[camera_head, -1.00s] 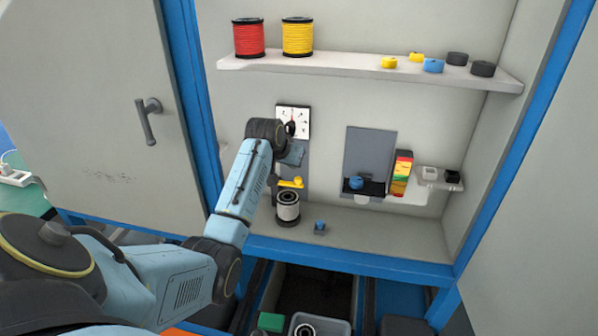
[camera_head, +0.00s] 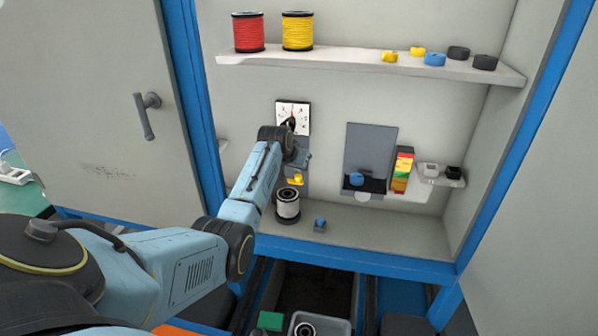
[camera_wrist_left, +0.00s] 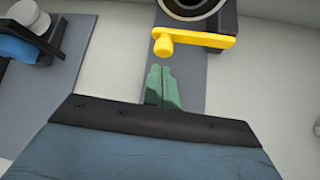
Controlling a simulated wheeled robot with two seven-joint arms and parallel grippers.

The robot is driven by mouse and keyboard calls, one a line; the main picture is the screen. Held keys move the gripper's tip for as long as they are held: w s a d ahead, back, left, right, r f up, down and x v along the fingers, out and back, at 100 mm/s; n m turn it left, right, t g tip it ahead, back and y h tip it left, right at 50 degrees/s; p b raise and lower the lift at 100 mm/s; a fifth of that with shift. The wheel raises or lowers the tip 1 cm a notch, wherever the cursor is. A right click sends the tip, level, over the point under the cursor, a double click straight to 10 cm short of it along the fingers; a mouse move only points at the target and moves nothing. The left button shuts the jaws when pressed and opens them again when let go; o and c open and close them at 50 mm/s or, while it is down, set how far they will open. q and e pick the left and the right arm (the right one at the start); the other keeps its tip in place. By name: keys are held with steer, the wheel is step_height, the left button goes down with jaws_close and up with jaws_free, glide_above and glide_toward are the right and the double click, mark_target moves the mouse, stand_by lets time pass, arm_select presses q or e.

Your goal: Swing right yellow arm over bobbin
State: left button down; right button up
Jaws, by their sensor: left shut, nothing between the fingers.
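The yellow arm (camera_head: 295,179) sits on a grey wall plate just above the bobbin (camera_head: 288,205), a dark-rimmed spool wound in pale grey. In the left wrist view the yellow arm (camera_wrist_left: 203,39) lies as a bar across the plate, with a round knob at its left end. A dark-rimmed round part, likely the bobbin (camera_wrist_left: 190,4), is cut off at the top edge. My left gripper (camera_head: 301,158) is in front of the plate above the yellow arm. Its green fingers (camera_wrist_left: 161,70) are together and empty, their tips close to the knob. Contact cannot be told. My right gripper is out of view.
A white dial (camera_head: 293,113) is on the wall above my left gripper. A small blue piece (camera_head: 320,224) lies right of the bobbin. A grey panel (camera_head: 371,146) with a blue knob is further right. Spools and caps stand on the upper shelf (camera_head: 350,66).

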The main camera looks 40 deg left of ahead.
arm_select(q)
steer(key=shift+b+x, duration=0.4)
steer(key=shift+x, duration=1.1)
